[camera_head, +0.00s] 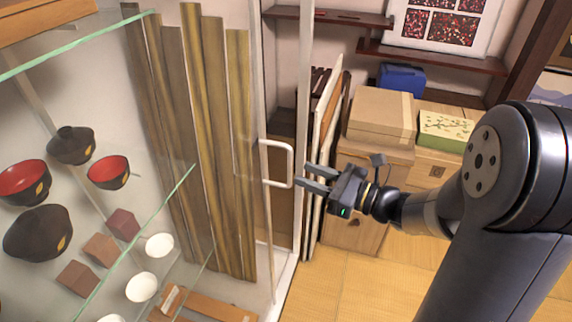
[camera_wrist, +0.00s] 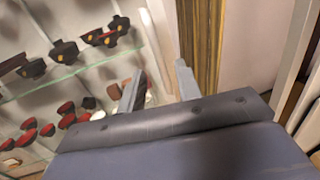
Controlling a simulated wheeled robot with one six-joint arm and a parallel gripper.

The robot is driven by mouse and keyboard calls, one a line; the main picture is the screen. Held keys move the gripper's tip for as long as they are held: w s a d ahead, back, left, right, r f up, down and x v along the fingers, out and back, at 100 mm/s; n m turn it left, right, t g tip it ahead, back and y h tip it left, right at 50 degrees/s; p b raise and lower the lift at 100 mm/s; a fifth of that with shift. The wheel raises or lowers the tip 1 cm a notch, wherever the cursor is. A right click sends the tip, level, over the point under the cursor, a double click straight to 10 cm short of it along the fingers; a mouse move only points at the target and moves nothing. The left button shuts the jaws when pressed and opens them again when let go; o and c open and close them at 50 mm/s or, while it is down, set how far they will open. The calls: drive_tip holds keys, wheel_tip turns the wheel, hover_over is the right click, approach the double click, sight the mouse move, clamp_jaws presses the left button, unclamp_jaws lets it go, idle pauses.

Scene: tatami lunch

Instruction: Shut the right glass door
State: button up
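The right glass door (camera_head: 259,215) has a pale, narrow frame and a white D-shaped handle (camera_head: 290,164) that sticks out to the right. The clear pane is hard to make out, so I cannot tell how far the door stands open. My gripper (camera_head: 302,175) is just right of the handle, with its two fingers pointing left towards the handle's bar. The fingers are apart with nothing seen between them; I cannot tell whether they touch the bar.
Tall wooden slats (camera_head: 205,140) stand inside. Cardboard boxes (camera_head: 382,115) and a green patterned box (camera_head: 446,130) are stacked behind my arm. Tatami floor (camera_head: 345,285) is bare below my gripper.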

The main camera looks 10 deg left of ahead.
drive_tip(key=p+x, duration=0.1)
drive_tip(key=x, duration=0.6)
drive_tip(key=shift+a, duration=0.1)
drive_tip(key=shift+c, duration=0.5)
clamp_jaws()
